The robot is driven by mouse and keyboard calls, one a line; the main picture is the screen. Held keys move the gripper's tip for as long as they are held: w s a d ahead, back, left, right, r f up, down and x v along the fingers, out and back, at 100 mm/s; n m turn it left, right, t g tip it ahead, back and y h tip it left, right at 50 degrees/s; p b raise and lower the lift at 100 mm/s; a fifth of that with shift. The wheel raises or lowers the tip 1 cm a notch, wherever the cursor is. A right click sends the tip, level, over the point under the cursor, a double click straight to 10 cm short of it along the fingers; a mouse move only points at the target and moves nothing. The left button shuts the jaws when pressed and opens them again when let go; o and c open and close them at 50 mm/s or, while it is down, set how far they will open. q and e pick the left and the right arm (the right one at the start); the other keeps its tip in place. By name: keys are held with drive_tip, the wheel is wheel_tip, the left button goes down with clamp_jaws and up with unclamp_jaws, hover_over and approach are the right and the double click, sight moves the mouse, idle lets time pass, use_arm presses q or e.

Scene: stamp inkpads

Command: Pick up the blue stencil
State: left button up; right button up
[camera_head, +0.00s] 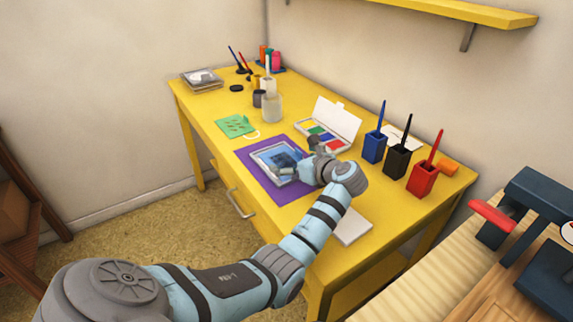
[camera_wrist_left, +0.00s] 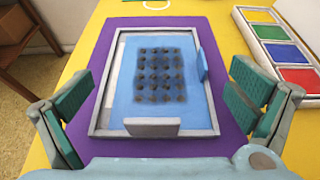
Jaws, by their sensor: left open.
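The blue stencil (camera_wrist_left: 122,100) is a flat blue sheet with a grid of dark spots in its middle and a small upright blue tab on its right side. It lies in a pale grey frame (camera_wrist_left: 107,90) on a purple mat (camera_wrist_left: 207,40). In the head view, part of the stencil (camera_head: 281,158) shows beside my gripper. My left gripper (camera_head: 301,161) is open above the frame. In the left wrist view, its green-padded fingers (camera_wrist_left: 165,95) stand on either side of the frame, apart from the stencil. A pale block (camera_wrist_left: 152,127) stands at the stencil's near edge. My right gripper is not in view.
An open inkpad case (camera_head: 327,129) lies just behind my gripper. Blue (camera_head: 374,147), black (camera_head: 397,161) and red (camera_head: 422,181) holders stand to the right. A green card (camera_head: 235,125) and a jar (camera_head: 272,108) lie farther left.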

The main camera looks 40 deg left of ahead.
sight(287, 165)
use_arm(q)
drive_tip(key=x, duration=0.3)
drive_tip(key=shift+a+b, duration=0.2)
drive_tip(key=shift+b, duration=0.15)
drive_tip(key=shift+d+r, duration=0.15)
drive_tip(key=c, duration=1.5)
clamp_jaws()
